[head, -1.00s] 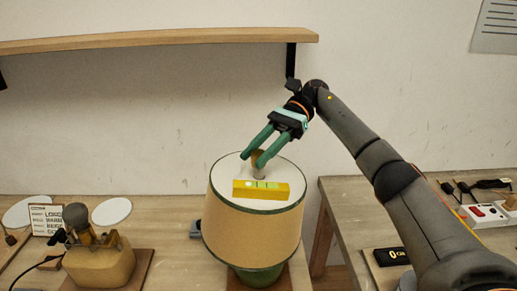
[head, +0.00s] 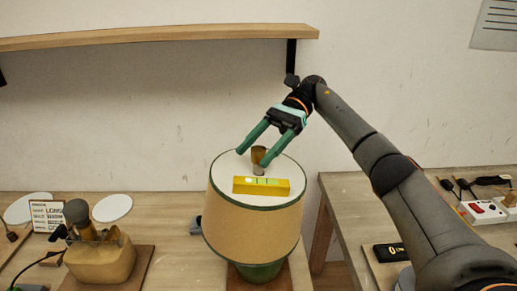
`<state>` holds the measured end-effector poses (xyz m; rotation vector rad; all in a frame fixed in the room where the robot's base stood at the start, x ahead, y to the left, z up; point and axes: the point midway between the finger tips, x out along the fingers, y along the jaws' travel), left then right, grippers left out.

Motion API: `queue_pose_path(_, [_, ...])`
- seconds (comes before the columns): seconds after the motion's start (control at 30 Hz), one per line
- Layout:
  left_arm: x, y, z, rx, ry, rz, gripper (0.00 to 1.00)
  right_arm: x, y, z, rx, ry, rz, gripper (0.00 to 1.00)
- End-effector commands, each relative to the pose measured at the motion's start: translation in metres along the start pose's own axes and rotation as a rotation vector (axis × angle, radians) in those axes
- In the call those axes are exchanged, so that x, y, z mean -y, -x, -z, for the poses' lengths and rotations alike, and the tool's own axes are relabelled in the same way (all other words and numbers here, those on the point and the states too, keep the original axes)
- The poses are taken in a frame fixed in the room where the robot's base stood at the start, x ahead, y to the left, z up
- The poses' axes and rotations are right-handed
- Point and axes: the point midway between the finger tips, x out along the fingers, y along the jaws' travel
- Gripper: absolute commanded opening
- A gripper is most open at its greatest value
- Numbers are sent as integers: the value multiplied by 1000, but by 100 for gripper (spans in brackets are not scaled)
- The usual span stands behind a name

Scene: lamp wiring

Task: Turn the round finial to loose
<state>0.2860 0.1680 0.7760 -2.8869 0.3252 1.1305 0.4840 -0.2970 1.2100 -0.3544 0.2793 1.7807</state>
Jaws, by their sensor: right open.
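The round finial (head: 258,155), a small brass-brown knob, stands at the top centre of the lamp's shade (head: 253,220), with a small grey piece at its foot. The lamp has a tan shade with dark green trim, a white top and a green base (head: 259,272). A yellow spirit level (head: 262,186) lies on the shade's top in front of the finial. My right gripper (head: 254,157) is open, its green fingers on either side of the finial; contact cannot be told. My left gripper is not in view.
A wooden shelf (head: 160,38) hangs on the wall above. At left are a tan box (head: 100,258) holding a dark bulb-like object, white discs (head: 112,208) and a label card (head: 48,216). At right, a table holds a power strip (head: 483,211) and a black display (head: 390,252).

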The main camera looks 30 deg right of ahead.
Motion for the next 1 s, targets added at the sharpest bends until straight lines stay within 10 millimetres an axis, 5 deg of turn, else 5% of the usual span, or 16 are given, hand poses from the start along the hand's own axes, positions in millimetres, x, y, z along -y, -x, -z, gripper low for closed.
queue_pose_path(0.4, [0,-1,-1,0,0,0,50,-2,12,-32,-2,3,2,69])
queue_pose_path(1.0, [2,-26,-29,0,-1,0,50,-67,-21,-123,-3,3,0,69])
